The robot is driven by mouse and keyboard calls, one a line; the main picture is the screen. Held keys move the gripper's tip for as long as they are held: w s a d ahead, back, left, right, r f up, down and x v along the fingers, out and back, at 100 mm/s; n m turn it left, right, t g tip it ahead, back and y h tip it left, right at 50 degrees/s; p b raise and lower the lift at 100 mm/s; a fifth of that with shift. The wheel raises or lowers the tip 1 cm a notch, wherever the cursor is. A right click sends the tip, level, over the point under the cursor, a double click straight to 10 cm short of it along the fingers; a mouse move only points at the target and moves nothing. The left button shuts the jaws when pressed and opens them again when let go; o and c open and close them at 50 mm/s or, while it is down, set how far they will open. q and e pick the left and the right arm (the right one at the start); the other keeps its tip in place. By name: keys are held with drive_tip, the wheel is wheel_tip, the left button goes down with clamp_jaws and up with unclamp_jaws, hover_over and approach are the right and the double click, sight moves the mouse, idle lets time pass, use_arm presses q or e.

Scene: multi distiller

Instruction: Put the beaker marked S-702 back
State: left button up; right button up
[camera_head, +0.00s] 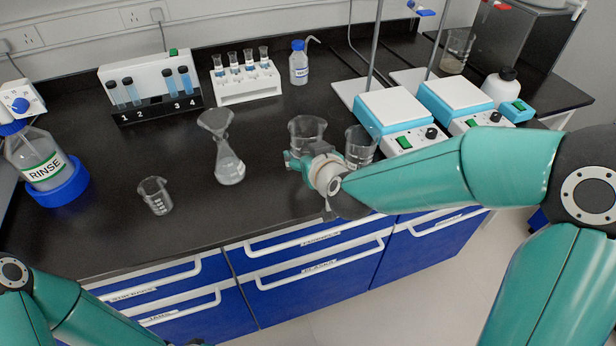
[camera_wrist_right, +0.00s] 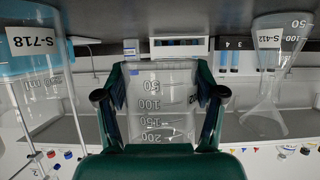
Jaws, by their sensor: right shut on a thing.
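My right gripper (camera_head: 308,164) is shut on a clear glass beaker (camera_head: 307,132) near the front middle of the bench. The same beaker sits between the fingers in the right wrist view (camera_wrist_right: 162,100), with scale marks from 50 to 200. Its S-number does not show, so I cannot tell whether it is S-702. Whether it touches the bench is unclear. Another beaker (camera_head: 360,147) stands just right of it; in the wrist view a beaker marked S-718 (camera_wrist_right: 40,85) is at the left. My left arm enters at the bottom left; its gripper is outside the picture.
A small beaker (camera_head: 155,195) is further left. Hotplates (camera_head: 385,110), a vial rack (camera_head: 245,88) and a wash bottle (camera_head: 299,68) stand behind.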

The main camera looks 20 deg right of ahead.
wheel_tip(320, 180, down, 5)
drive_tip(key=shift+f+b, duration=0.1)
drive_tip(key=shift+b, duration=0.6)
drive_tip(key=o, duration=1.7)
drive_tip(key=shift+o, duration=0.2)
